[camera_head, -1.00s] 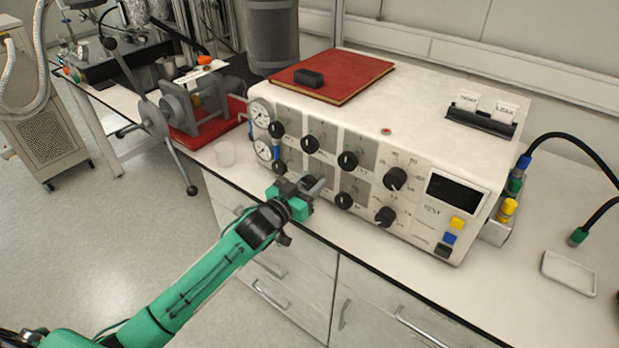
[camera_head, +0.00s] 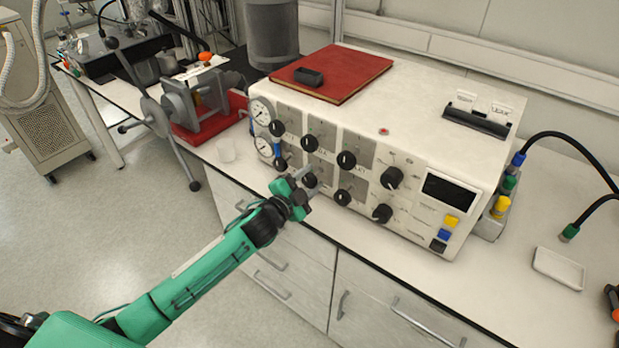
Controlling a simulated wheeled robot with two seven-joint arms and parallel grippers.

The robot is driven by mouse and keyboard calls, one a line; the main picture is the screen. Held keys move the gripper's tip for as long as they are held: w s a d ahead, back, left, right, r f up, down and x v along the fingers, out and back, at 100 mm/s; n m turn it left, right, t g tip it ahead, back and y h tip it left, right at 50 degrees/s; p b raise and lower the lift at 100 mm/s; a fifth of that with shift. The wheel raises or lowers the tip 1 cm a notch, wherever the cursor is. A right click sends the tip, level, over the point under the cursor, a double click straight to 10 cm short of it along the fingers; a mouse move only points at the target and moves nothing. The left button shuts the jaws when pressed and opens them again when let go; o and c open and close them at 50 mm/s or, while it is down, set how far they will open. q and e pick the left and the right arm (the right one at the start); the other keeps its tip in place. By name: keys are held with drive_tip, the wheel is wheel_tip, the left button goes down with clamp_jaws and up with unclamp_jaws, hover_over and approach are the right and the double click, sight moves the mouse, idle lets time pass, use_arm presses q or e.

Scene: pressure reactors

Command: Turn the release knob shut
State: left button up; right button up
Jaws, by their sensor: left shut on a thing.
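A white pressure console (camera_head: 470,165) stands on the bench with two rows of black knobs on its front. My left gripper (camera_head: 304,182) is at the lower row, shut on the lower knob (camera_head: 310,180) in the second column from the left. The fingers hide part of this knob, and its pointer cannot be seen. The labels are too small to read, so I cannot tell which knob is the release knob. My right gripper is not in view.
Other knobs sit close by, such as the lower left one (camera_head: 280,164) and one to the right (camera_head: 342,197). Two gauges (camera_head: 262,111) are at the left end. A white tray (camera_head: 558,268) lies at right.

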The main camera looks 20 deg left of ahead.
use_arm(q)
drive_tip(key=m, duration=0.2)
drive_tip(key=shift+m, duration=0.3)
drive_tip(key=shift+m+p, duration=0.35)
drive_tip(key=shift+m, duration=1.15)
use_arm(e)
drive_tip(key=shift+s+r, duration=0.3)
use_arm(q)
drive_tip(key=shift+f, duration=0.1)
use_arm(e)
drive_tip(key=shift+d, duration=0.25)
use_arm(q)
drive_tip(key=o, duration=1)
drive_tip(key=shift+c, duration=0.2)
drive_tip(key=shift+s, duration=0.1)
